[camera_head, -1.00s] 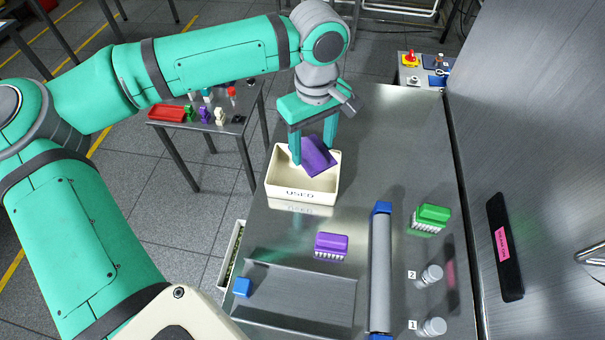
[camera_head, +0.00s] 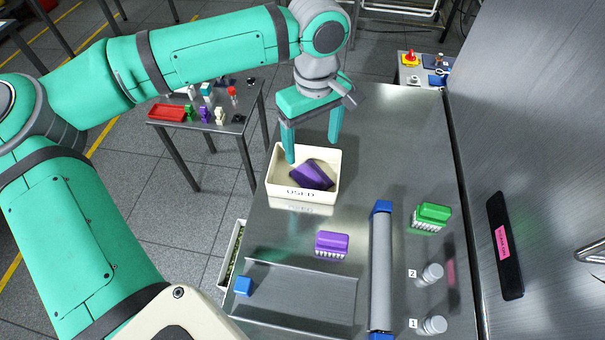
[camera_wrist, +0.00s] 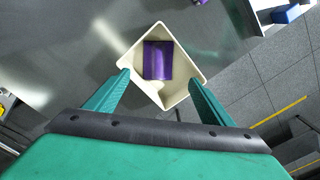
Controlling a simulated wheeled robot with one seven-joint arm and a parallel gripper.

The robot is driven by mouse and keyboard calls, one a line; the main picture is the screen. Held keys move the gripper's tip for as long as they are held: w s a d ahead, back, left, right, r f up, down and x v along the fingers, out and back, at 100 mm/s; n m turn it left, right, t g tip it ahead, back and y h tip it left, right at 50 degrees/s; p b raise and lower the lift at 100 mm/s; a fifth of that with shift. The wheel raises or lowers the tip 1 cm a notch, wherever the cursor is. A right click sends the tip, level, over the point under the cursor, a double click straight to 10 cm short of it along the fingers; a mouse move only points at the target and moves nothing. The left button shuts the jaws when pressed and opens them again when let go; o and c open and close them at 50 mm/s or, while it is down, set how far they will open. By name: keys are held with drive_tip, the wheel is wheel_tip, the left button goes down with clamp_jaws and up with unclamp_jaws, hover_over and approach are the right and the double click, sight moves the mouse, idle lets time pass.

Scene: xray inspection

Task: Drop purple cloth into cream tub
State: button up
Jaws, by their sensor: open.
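The purple cloth (camera_head: 312,175) lies inside the cream tub (camera_head: 302,192), which is marked "USED" and stands on the metal table. In the wrist view the cloth (camera_wrist: 158,60) rests on the floor of the tub (camera_wrist: 190,62), apart from the fingers. My gripper (camera_head: 312,150) is open and empty above the tub, its two green fingers spread wide. In the wrist view the fingertips (camera_wrist: 158,76) sit on either side of the tub's near part.
A purple brush (camera_head: 332,243) and a green brush (camera_head: 432,215) lie on the table. A roller (camera_head: 381,270) and two small jars (camera_head: 431,275) stand at the front right. A side table (camera_head: 225,125) holds a red tray (camera_head: 167,112). The table beyond the tub is clear.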

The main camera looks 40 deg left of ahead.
wheel_tip(320, 180, up, 9)
idle(0.3)
